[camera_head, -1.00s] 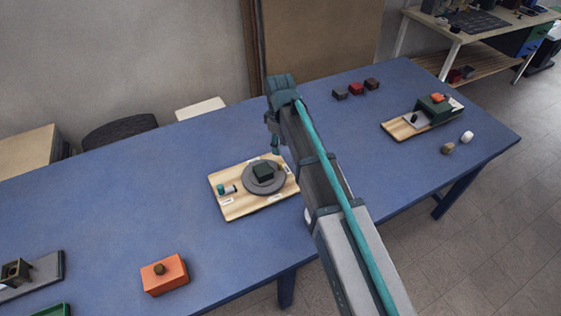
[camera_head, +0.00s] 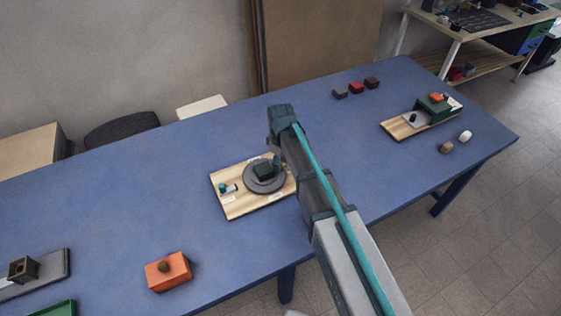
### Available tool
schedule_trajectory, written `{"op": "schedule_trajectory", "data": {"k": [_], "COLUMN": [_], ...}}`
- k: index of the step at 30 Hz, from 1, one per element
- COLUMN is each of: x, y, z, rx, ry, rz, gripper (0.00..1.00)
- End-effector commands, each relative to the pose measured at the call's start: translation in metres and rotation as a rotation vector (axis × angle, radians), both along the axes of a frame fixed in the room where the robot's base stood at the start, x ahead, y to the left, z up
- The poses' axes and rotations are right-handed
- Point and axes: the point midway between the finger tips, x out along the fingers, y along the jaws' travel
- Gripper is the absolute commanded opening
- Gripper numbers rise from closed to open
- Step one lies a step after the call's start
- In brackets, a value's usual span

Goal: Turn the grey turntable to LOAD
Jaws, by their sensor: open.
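The grey turntable (camera_head: 252,185) is a round disc on a light wooden board (camera_head: 238,208) in the middle of the blue table. A dark green block (camera_head: 263,171) sits on the disc. Small white labels lie around the disc; their words are too small to read. A small teal and dark part (camera_head: 224,188) is at the board's left side. My gripper (camera_head: 277,161) points down at the disc's back right edge, close to the dark block. It is open, partly hidden by my arm. I cannot tell whether it touches the disc or block.
An orange box (camera_head: 168,272) with a brown knob stands at the front left, near a grey fixture (camera_head: 45,268). Small dark and red blocks (camera_head: 356,88) lie at the back. Another wooden board (camera_head: 398,130) with a green box is at the right. Table left of the turntable is clear.

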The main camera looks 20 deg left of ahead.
Motion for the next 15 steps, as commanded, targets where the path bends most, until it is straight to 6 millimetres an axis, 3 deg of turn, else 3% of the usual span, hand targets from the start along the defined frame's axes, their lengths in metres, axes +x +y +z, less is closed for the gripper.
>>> {"op": "schedule_trajectory", "data": {"k": [2,10,15], "x": [0.0000,0.0000,0.0000], "y": [0.0000,0.0000,0.0000], "z": [0.0001,0.0004,0.0005], "rx": [0.000,0.000,0.000], "ry": [0.000,0.000,0.000], "rz": [0.000,0.000,0.000], "gripper": [0.41,0.00,0.00]}}
